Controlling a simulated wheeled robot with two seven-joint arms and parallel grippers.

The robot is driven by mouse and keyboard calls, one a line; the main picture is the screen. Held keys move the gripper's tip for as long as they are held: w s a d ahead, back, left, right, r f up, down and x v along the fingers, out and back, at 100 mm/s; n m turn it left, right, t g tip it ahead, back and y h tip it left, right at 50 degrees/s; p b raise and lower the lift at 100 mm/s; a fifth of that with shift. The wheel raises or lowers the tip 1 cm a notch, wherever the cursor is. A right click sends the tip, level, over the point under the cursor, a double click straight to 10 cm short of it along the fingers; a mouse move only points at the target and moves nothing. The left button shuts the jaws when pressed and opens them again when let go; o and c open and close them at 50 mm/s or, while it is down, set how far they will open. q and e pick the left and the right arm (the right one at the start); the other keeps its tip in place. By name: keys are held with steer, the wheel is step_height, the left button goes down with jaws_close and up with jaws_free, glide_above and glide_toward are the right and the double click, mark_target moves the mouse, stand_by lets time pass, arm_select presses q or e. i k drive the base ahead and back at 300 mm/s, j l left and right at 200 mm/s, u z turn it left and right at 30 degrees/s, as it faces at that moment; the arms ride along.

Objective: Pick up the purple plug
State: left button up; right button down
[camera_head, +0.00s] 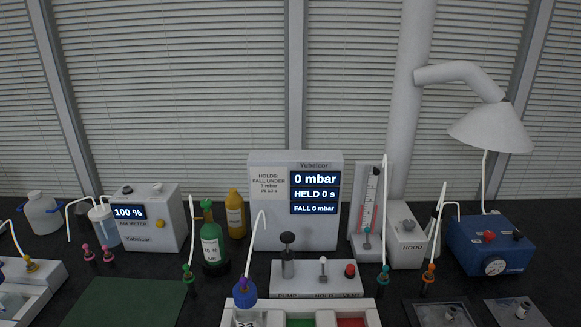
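Two small plugs stand side by side on the dark bench at the left, in front of the air meter. The left plug (88,253) looks pink-red, and the right plug (107,253) looks pink to magenta. They are small, and I cannot tell for sure whether either is the purple plug. Neither of my grippers is in view.
The air meter (152,222) reads 100 %. A green bottle (212,245), a pressure display box (269,215) and a pump unit (318,281) stand in the middle. A green mat (130,303) lies bare at front left.

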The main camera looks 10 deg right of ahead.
mark_target(243, 281)
steer(key=i+l, duration=0.25)
steer(key=z, duration=0.6)
steer(key=k+j+z, duration=0.25)
steer(key=k+z, duration=0.2)
steer(key=k+j+z, duration=0.15)
steer(key=k+z, duration=0.3)
steer(key=i, duration=0.1)
